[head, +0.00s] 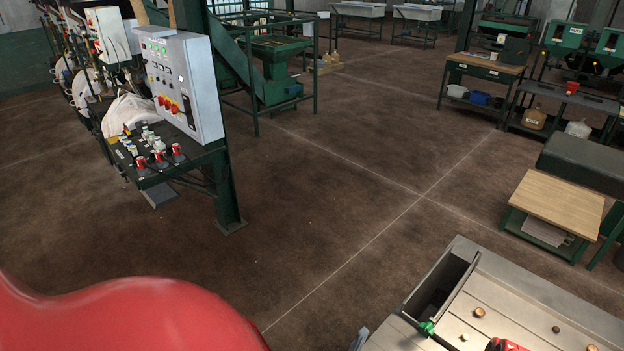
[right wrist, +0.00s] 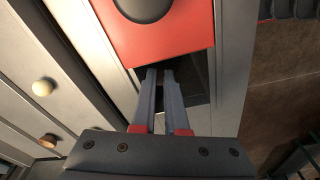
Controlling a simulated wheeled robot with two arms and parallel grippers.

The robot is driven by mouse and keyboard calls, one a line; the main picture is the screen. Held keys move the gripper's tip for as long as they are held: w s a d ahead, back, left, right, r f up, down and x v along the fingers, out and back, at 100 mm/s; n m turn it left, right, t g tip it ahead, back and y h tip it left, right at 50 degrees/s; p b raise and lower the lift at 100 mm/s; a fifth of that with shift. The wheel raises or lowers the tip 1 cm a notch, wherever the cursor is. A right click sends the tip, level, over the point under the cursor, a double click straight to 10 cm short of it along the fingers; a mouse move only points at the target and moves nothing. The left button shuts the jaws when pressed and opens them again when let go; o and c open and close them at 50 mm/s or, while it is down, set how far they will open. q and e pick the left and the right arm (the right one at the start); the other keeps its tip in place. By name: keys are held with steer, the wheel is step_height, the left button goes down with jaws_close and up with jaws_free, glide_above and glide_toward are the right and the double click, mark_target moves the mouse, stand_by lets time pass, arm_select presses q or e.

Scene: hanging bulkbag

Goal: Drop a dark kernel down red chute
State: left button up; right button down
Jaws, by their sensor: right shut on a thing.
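In the right wrist view, my right gripper (right wrist: 161,74) has its fingers close together, shut on a small dark kernel that is mostly hidden between the tips. The tips are at the lower edge of a red chute piece (right wrist: 160,42) with a dark round opening, cut off by the top of the view. A dark gap lies beside the tips. A pale kernel (right wrist: 42,87) and a brown kernel (right wrist: 47,140) rest on the grey surface to the left. In the head view, a tan kernel (head: 479,312) and a dark kernel (head: 556,329) lie on the grey table. My left gripper is not in view.
The grey table (head: 540,292) at lower right has a deep dark trough (head: 440,285) and a green part at its near end. A control cabinet (head: 182,85) stands at left, a wooden-topped bench (head: 556,203) at right. The floor between is clear.

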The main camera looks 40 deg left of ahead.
steer(key=shift+s+r, duration=0.1)
steer(key=shift+r, duration=0.05)
steer(key=c, duration=1)
jaws_free()
steer(key=shift+o, duration=0.7)
steer(key=shift+r, duration=0.1)
steer(key=shift+w+r, duration=0.25)
steer(key=shift+r, duration=0.1)
step_height(320, 180, up, 16)
steer(key=s+d+p, duration=0.1)
steer(key=shift+s+d+r, duration=0.15)
steer(key=shift+s+d, duration=0.05)
steer(key=shift+d, duration=0.2)
